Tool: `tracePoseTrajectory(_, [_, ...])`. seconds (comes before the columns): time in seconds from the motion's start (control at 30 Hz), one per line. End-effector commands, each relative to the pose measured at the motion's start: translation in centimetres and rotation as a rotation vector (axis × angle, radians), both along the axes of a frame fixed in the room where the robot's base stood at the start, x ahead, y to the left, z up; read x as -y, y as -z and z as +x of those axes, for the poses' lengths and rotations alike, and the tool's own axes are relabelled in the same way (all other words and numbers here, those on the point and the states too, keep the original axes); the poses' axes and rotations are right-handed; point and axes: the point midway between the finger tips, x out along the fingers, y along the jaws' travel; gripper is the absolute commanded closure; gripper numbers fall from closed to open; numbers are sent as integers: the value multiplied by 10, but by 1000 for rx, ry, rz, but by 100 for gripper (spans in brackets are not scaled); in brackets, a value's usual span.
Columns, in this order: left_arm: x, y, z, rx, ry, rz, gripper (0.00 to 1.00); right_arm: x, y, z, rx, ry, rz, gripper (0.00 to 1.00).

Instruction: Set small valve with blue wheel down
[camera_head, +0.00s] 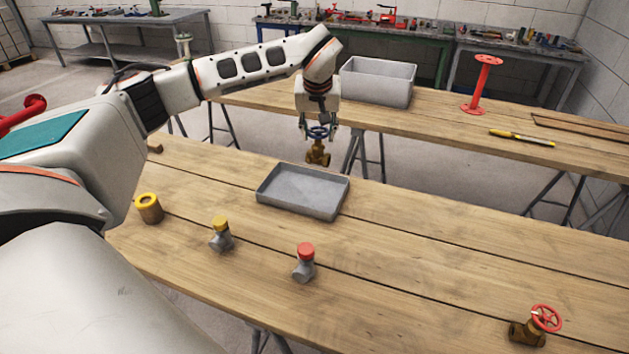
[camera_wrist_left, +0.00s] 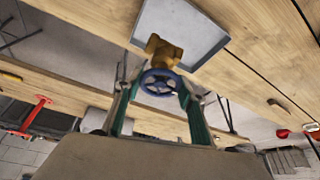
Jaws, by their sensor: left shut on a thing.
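The small brass valve (camera_head: 318,155) with a blue wheel (camera_head: 318,132) hangs from my left gripper (camera_head: 319,127). The gripper is shut on the blue wheel, with the brass body below it. In the head view the valve is in the air just beyond the far edge of the near table, behind the shallow grey tray (camera_head: 300,192). In the left wrist view the two fingers stand on either side of the blue wheel (camera_wrist_left: 160,84), and the brass body (camera_wrist_left: 163,50) points toward the tray (camera_wrist_left: 182,30). My right gripper is in neither view.
On the near table stand a yellow-topped brass piece (camera_head: 149,208), a yellow-capped fitting (camera_head: 220,234), a red-capped fitting (camera_head: 304,263) and a red-wheeled valve (camera_head: 535,326). The far table holds a grey bin (camera_head: 378,82), a red flanged pipe (camera_head: 482,84) and a yellow tool (camera_head: 522,138).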

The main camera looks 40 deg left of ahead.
Motion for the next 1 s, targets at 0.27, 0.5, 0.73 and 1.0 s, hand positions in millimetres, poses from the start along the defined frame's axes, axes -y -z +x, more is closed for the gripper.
tracePoseTrajectory(0.27, [1, 67, -1, -3, 1, -1, 100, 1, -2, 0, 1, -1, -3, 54])
tracePoseTrajectory(0.5, [1, 107, 0, 2, 0, -1, 100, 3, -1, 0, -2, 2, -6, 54])
tracePoseTrajectory(0.73, [0, 120, 0, 2, -1, 0, 100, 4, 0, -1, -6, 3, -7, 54])
tracePoseTrajectory(1.0, [1, 151, 1, 3, 1, -1, 100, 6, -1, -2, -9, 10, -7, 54])
